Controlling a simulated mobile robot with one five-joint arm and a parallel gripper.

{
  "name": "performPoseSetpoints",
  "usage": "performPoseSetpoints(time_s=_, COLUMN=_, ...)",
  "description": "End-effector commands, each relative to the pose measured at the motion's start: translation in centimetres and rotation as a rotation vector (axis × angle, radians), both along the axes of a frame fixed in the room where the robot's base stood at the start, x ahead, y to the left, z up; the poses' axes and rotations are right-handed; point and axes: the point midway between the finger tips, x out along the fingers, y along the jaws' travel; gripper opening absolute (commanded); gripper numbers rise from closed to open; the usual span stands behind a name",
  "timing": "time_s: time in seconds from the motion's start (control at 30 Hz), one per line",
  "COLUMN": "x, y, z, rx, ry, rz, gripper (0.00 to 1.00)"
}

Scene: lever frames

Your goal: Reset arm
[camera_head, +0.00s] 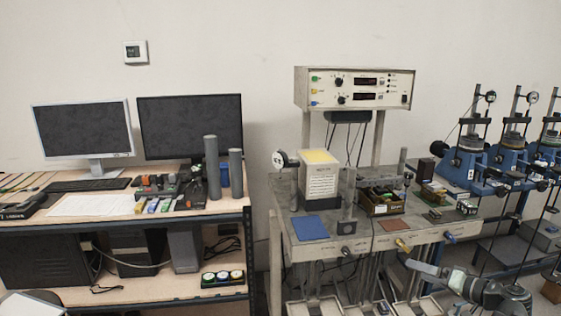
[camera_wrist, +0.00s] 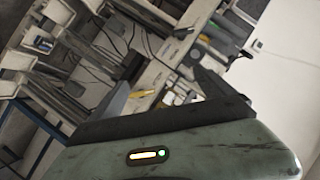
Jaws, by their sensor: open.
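My gripper (camera_head: 428,271) shows at the lower right of the head view, at the end of my grey arm, in front of the workbench (camera_head: 330,250). In the wrist view my gripper (camera_wrist: 165,72) shows two dark fingers standing apart, with nothing visible between them. A grey-green housing with a yellow light and a green light fills the bottom of that view. Beyond the fingers the wrist view is tilted and shows bench legs, cables and trays.
On the workbench are a cream box (camera_head: 319,180), a blue mat (camera_head: 310,227) and a wooden tray (camera_head: 382,205). An instrument panel (camera_head: 354,89) stands above. Blue machines (camera_head: 462,168) stand at right. A desk (camera_head: 120,215) with two monitors is at left.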

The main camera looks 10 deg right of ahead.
Motion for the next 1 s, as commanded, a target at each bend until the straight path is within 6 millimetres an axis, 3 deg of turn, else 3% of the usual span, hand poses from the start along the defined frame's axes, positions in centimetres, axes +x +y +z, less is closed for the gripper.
performPoseSetpoints(time_s=0.17, x=4.4, y=6.2, z=1.4, rx=-0.001, ry=0.003, rz=0.118, gripper=0.93)
performPoseSetpoints(time_s=0.27, x=7.1, y=11.0, z=1.8, rx=-0.014, ry=0.021, rz=0.207, gripper=0.93)
performPoseSetpoints(time_s=0.37, x=9.8, y=18.0, z=1.8, rx=-0.050, ry=0.066, rz=0.331, gripper=0.93)
performPoseSetpoints(time_s=0.5, x=11.9, y=30.2, z=0.7, rx=-0.134, ry=0.191, rz=0.541, gripper=0.93)
performPoseSetpoints(time_s=0.6, x=11.4, y=38.0, z=-0.8, rx=-0.219, ry=0.316, rz=0.672, gripper=0.93)
performPoseSetpoints(time_s=0.7, x=9.9, y=43.7, z=-2.4, rx=-0.315, ry=0.445, rz=0.759, gripper=0.93)
performPoseSetpoints(time_s=0.8, x=8.0, y=47.5, z=-3.8, rx=-0.422, ry=0.574, rz=0.806, gripper=0.93)
performPoseSetpoints(time_s=0.9, x=6.0, y=49.3, z=-5.1, rx=-0.552, ry=0.719, rz=0.798, gripper=0.93)
performPoseSetpoints(time_s=1.0, x=4.7, y=47.5, z=-6.5, rx=-0.661, ry=0.860, rz=0.703, gripper=0.93)
